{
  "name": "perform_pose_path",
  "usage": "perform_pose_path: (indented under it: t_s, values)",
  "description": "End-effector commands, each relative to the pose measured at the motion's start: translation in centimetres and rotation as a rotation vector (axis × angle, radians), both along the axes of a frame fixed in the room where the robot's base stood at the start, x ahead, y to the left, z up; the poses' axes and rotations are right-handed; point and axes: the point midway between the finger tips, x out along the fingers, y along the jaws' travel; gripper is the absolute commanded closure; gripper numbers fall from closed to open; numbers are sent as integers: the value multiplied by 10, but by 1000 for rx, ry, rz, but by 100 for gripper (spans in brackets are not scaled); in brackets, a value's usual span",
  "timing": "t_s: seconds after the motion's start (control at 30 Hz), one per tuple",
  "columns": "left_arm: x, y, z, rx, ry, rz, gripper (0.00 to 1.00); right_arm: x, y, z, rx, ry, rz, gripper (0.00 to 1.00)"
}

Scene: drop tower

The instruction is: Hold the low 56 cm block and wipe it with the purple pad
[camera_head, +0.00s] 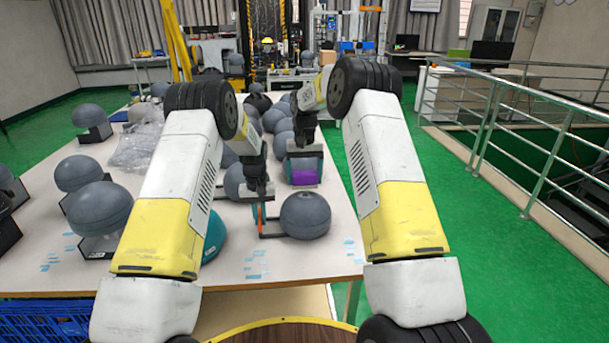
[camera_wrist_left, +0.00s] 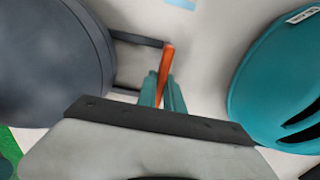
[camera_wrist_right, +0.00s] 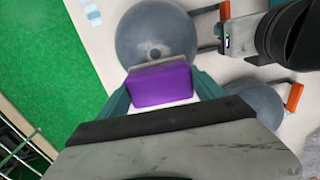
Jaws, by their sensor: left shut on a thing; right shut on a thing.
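The low block is a grey dome (camera_head: 306,216) near the table's front edge, with a dark frame and an upright orange handle (camera_head: 259,217). My left gripper (camera_head: 259,196) is shut on that handle, which shows between its teal fingers in the left wrist view (camera_wrist_left: 166,66). The dome fills that view's left side (camera_wrist_left: 45,65). My right gripper (camera_head: 304,158) is shut on the purple pad (camera_head: 304,177), just behind the dome. In the right wrist view the purple pad (camera_wrist_right: 160,86) overlaps the edge of the dome (camera_wrist_right: 157,35). I cannot tell whether they touch.
A teal rounded object (camera_head: 215,236) stands left of the dome, close to my left gripper (camera_wrist_left: 285,80). Several grey domes (camera_head: 99,208) stand on the left and back of the table. Clear plastic wrap (camera_head: 138,147) lies at left. The table's right front is clear.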

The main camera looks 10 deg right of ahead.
Motion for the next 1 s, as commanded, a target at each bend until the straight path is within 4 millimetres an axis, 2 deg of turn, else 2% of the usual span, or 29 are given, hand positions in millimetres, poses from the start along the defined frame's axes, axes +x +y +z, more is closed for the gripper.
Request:
perform_pose_path:
  t_s: [0.47,1.0]
  values:
    - [0,-1,1,-1,-1,0,100,0,0,0,0,0,0,55]
    - [0,-1,1,-1,-1,-1,100,0,0,-11,0,0,0,55]
